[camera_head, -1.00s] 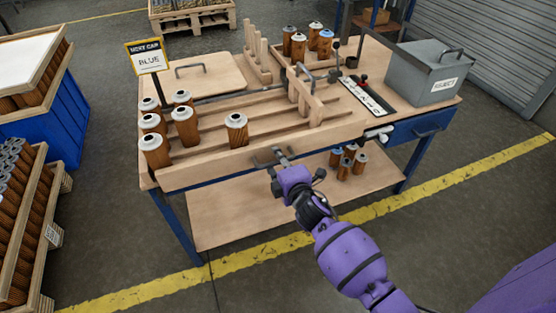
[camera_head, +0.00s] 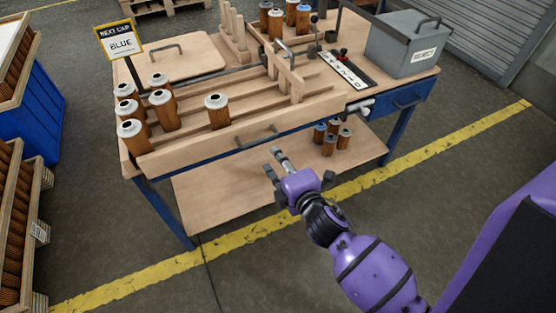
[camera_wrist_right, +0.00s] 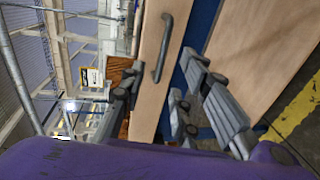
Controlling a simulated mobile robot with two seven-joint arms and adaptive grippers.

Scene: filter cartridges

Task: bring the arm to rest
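My right gripper (camera_head: 273,160) is purple with grey fingers. It hangs in the free air in front of the workbench, over the lower shelf in the head view. Its fingers are apart with nothing between them. In the right wrist view the gripper (camera_wrist_right: 157,88) also shows spread fingers. A dark handle (camera_head: 257,138) on the wooden front rail is just beyond the fingertips, and the gripper is clear of it. The handle also shows in the right wrist view (camera_wrist_right: 163,48). My left gripper is not in view.
The workbench front rail (camera_head: 190,155) and lower shelf (camera_head: 225,197) are nearest. Several brown cartridges with pale caps, one in front (camera_head: 217,110), stand on the bench. A grey reject bin (camera_head: 405,45) is at the right. Floor before the bench is free.

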